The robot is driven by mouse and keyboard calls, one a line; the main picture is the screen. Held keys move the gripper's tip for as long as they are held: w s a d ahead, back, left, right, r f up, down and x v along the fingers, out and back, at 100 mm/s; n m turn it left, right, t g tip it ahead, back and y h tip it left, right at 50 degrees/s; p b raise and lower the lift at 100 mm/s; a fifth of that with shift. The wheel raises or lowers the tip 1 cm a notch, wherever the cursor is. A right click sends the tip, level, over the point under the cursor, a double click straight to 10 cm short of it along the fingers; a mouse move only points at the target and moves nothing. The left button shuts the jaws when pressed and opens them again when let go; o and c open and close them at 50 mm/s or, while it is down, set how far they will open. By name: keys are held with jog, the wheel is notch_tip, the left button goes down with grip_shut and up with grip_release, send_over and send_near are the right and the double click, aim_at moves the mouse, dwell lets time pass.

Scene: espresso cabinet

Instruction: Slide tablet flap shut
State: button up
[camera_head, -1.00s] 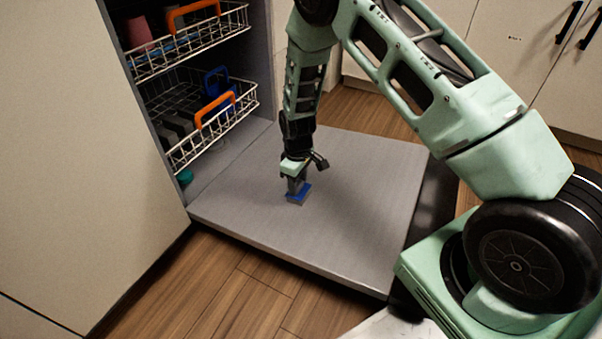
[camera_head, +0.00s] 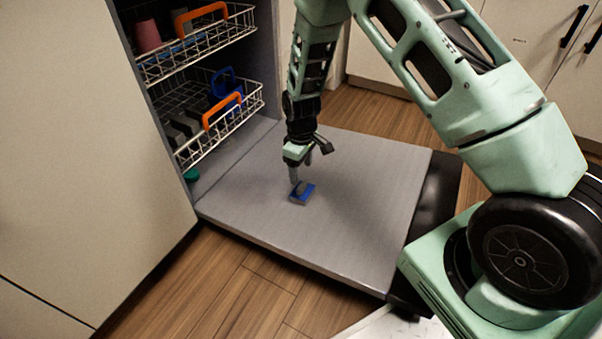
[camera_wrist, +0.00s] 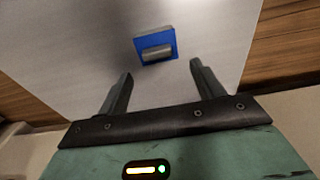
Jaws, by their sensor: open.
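The tablet dispenser is a small blue square with grey edges (camera_head: 302,197), on the inner face of the lowered dishwasher door (camera_head: 350,210). In the wrist view its blue face (camera_wrist: 144,43) shows around a rounded grey piece, the likely tablet flap (camera_wrist: 156,53). I cannot tell how far the flap is along its travel. My gripper (camera_head: 301,168) points down just above the dispenser, partly overlapping it in the head view. In the wrist view my gripper's two fingers (camera_wrist: 162,72) are spread and empty, with the dispenser beyond their tips.
The upper rack (camera_head: 195,45) and lower rack (camera_head: 220,125), each with an orange handle, sit inside the dishwasher at left. A pink cup (camera_head: 147,36) stands in the upper rack. The door around the dispenser is clear. Wooden floor (camera_head: 240,290) lies in front.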

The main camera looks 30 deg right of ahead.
notch_tip(320, 180, up, 11)
jog(key=p, duration=0.4)
jog(key=shift+f, duration=0.15)
jog(key=s+a+r+y+p, duration=0.1)
jog(key=s+a+r, duration=1.3)
jog(key=r, duration=0.1)
jog(key=s+a+r+p, duration=0.1)
jog(key=s+r, duration=0.3)
jog(key=s, duration=0.5)
jog(key=s+r+p, duration=0.1)
jog(key=s+r, duration=0.3)
jog(key=s, duration=0.5)
notch_tip(320, 180, up, 37)
jog(key=p, duration=3.7)
jog(key=shift+w+n, duration=0.4)
